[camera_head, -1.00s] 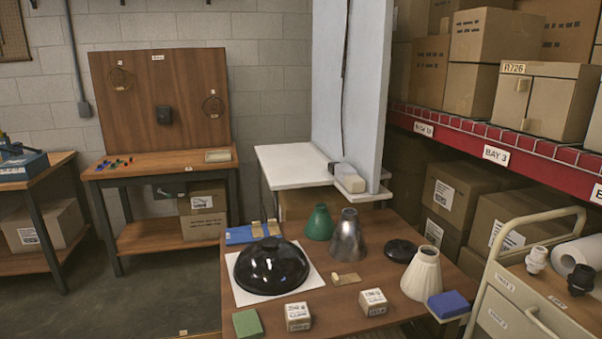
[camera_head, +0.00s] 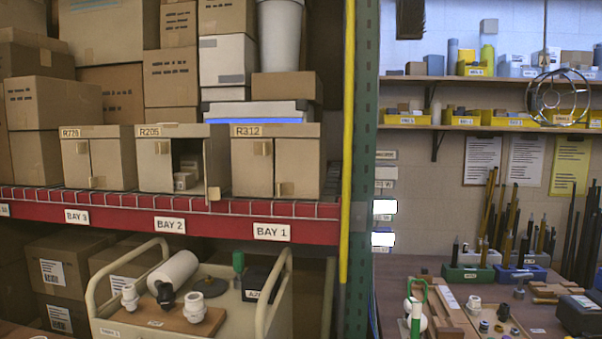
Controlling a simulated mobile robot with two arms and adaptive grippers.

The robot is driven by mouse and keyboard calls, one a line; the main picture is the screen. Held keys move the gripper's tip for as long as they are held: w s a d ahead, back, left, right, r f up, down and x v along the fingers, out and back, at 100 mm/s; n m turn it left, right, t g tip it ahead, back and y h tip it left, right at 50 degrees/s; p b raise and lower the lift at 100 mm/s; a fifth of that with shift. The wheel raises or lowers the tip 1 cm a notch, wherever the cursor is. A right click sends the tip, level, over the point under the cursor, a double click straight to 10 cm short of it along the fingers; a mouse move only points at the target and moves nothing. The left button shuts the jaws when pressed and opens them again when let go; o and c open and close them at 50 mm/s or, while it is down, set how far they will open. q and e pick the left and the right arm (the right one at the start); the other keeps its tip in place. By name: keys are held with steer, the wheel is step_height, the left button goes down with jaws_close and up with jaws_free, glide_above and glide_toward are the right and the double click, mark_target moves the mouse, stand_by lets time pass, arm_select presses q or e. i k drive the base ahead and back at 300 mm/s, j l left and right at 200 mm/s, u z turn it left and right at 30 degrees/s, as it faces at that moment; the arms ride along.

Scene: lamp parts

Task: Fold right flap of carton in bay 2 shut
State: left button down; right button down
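The carton in bay 2 (camera_head: 153,167) is a brown box labelled R205 on the red-edged shelf, above the BAY 2 tag (camera_head: 170,225). Its left front flap is shut. Its right flap (camera_head: 213,170) stands open, swung outward at the carton's right side, seen nearly edge-on. Neither of my grippers is in view.
Shut carton R312 (camera_head: 291,168) stands close to the right, and another shut carton (camera_head: 84,165) to the left. A cream cart (camera_head: 130,329) with white fittings stands below, in front of the shelf. A yellow pole (camera_head: 347,130) and green upright (camera_head: 363,130) rise at the right.

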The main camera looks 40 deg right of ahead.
mark_target(212, 193)
steer(key=k+l+z, duration=0.1)
steer(key=z, duration=0.3)
steer(key=k+l+z, duration=0.15)
steer(key=z, duration=0.2)
